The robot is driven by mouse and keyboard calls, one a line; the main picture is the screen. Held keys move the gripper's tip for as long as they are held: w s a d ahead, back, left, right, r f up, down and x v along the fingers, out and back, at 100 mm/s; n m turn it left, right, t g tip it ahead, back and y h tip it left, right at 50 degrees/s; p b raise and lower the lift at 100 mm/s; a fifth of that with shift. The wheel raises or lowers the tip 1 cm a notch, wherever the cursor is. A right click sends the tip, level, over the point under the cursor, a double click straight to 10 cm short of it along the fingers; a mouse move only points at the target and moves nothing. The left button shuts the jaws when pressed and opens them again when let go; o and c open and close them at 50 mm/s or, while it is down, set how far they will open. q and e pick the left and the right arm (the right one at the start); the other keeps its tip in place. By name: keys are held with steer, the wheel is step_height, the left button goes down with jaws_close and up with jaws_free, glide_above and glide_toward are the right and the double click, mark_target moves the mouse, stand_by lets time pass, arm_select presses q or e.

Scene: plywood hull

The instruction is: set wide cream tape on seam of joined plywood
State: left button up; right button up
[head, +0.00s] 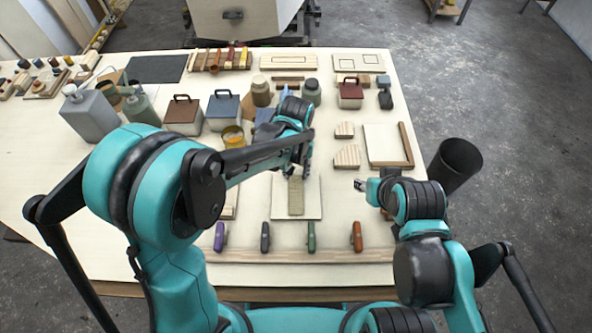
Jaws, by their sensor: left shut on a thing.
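A wide tan-cream strip (296,198), which looks like the tape, lies lengthwise over the middle of a pale plywood panel (311,203) at the front centre of the table. My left gripper (298,171) points down at the strip's far end and is shut on it. I cannot tell whether the strip touches the panel or hangs just above it. The seam is not visible; the strip may cover it. My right gripper (359,185) is to the right of the panel, apart from the strip; its jaws are too small to read.
Striped wood pieces (347,156) and a framed board (387,145) lie right. A dark bin (455,163) stands off the right edge. Bottles and boxes crowd the back left.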

arm_select(q)
steer(key=shift+s+f, duration=0.15)
steer(key=o, duration=0.8)
steer(key=shift+o, duration=0.2)
step_height(320, 180, up, 12)
stand_by(0.5)
steer(key=s+a+t+b, duration=0.1)
steer(key=s+a+t, duration=0.2)
steer(key=a, duration=0.6)
steer(key=s+a+f+t+b, duration=0.1)
steer(key=s+a+t, duration=0.3)
steer(key=s+a, duration=0.4)
steer(key=shift+a+f, duration=0.25)
steer(key=shift+a, duration=0.15)
